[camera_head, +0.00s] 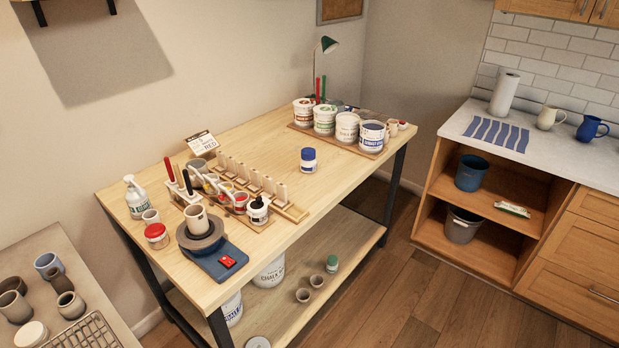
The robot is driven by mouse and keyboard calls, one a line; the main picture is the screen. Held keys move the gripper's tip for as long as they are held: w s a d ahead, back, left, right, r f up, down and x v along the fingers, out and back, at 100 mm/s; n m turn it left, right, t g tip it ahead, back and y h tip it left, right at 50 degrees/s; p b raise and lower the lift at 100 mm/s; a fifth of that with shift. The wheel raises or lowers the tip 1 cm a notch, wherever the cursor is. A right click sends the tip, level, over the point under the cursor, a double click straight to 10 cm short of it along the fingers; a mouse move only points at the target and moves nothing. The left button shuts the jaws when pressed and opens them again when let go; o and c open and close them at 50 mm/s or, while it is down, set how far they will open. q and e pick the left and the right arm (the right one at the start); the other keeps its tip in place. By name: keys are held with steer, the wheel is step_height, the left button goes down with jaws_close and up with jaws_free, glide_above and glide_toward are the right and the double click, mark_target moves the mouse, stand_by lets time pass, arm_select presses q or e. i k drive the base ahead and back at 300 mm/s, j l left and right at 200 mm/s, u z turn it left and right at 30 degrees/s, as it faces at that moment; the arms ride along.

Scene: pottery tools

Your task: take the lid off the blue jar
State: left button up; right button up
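A small jar (308,165) with a blue top (308,153) and a pale label stands upright on the wooden workbench (335,185), right of its middle. The top sits on the jar. The space around the jar is clear. Neither of my grippers is in view.
Several white buckets (347,128) stand at the bench's back right. A wooden rack (262,185) with small pots, a dropper bottle (257,211), a blue-based pottery wheel (215,262), a red-lidded jar (157,236) and a spray bottle (137,198) crowd the left. A lamp (325,46) stands behind.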

mark_target(308, 168)
steer(key=i+l, duration=0.15)
steer(key=l, duration=0.2)
steer(key=i+l+u, duration=0.15)
steer(key=l, duration=0.2)
steer(key=i+l, duration=0.15)
steer(key=l, duration=0.2)
steer(key=i+l+u, duration=0.15)
steer(key=l, duration=0.2)
steer(key=i+l, duration=0.1)
steer(key=l, duration=0.3)
steer(key=i+l+u, duration=0.15)
steer(key=l, duration=0.2)
